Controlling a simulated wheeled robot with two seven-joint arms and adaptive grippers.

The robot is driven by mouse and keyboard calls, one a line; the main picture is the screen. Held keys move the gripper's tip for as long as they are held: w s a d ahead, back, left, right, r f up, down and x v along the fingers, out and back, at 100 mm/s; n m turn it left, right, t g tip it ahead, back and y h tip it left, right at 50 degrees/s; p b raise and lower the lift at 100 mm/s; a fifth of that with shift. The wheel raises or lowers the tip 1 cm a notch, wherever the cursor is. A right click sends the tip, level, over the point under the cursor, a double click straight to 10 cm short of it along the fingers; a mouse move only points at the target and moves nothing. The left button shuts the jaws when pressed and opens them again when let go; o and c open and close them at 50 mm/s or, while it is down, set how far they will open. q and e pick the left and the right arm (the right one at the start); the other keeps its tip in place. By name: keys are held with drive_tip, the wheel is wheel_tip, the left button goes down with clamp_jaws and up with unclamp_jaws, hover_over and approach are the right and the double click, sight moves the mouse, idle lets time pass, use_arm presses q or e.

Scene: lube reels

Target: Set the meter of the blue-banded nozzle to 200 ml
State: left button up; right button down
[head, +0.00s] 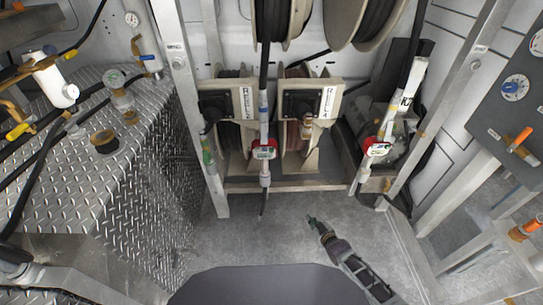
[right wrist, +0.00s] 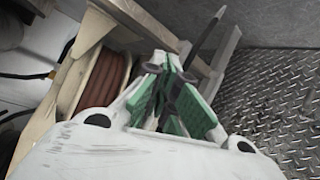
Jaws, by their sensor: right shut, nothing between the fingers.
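The nozzle with light blue bands (head: 263,104) hangs upright in front of the reels, near the middle of the head view. Its meter (head: 264,152) is a small red-edged unit with a display too small to read. My right gripper (head: 312,222) is below and to the right of this meter, apart from it, over the grey floor. In the right wrist view its green-padded fingers (right wrist: 172,92) are shut and empty. A thin dark rod (right wrist: 207,38) shows beyond them; I cannot tell what it belongs to. My left gripper is not in view.
A second nozzle with a red meter (head: 378,148) hangs at the right. Hose reels (head: 300,145) stand behind, and a reel of reddish hose (right wrist: 105,80) shows in the right wrist view. A diamond-plate cabinet (head: 150,190) is at the left. The floor (head: 240,240) in front is clear.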

drive_tip(key=w+a+r+n+t+y+b, duration=0.2)
drive_tip(key=w+a+r+b, duration=0.25)
drive_tip(key=w+r, duration=0.2)
drive_tip(key=n+t+y+b, duration=0.2)
drive_tip(key=n+y+b, duration=0.3)
drive_tip(key=y+b, duration=0.55)
approach(271, 150)
drive_tip(key=s+a+r+h+b, duration=0.2)
drive_tip(key=s+a+r, duration=0.1)
drive_tip(key=s+a, duration=0.25)
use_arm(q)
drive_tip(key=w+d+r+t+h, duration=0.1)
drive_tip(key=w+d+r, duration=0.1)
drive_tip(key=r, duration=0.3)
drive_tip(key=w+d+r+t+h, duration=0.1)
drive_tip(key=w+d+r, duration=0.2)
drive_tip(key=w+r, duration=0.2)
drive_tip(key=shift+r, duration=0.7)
use_arm(e)
drive_tip(key=shift+s+a+r+n+y, duration=0.3)
drive_tip(key=shift+s+r+n, duration=0.25)
drive_tip(key=shift+s, duration=0.25)
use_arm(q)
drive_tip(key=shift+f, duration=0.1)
